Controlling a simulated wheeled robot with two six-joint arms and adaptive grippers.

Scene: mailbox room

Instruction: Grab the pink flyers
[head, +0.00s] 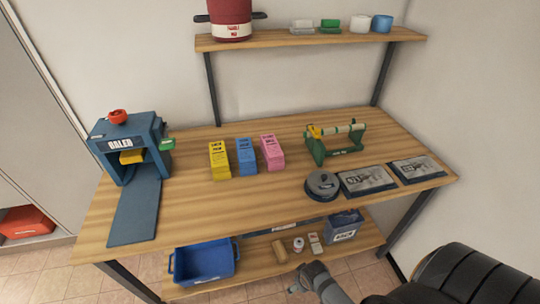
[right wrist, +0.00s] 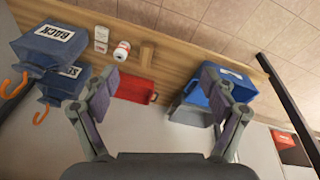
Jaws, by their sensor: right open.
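The pink flyers (head: 271,151) stand as a small stack on the tabletop, at the right end of a row with a blue stack (head: 246,157) and a yellow stack (head: 219,160). My right gripper (head: 303,280) is low at the bottom of the head view, in front of the lower shelf and well below the flyers. In the right wrist view it (right wrist: 158,78) is open, with nothing between its fingers. The flyers do not show in that view. My left gripper is not in view.
The baler (head: 125,147) stands at the table's left. A green and yellow stand (head: 335,142), a round grey item (head: 322,185) and dark packets (head: 367,181) are to the right. A blue bin (head: 205,262) sits on the lower shelf. An upper shelf (head: 310,40) hangs behind.

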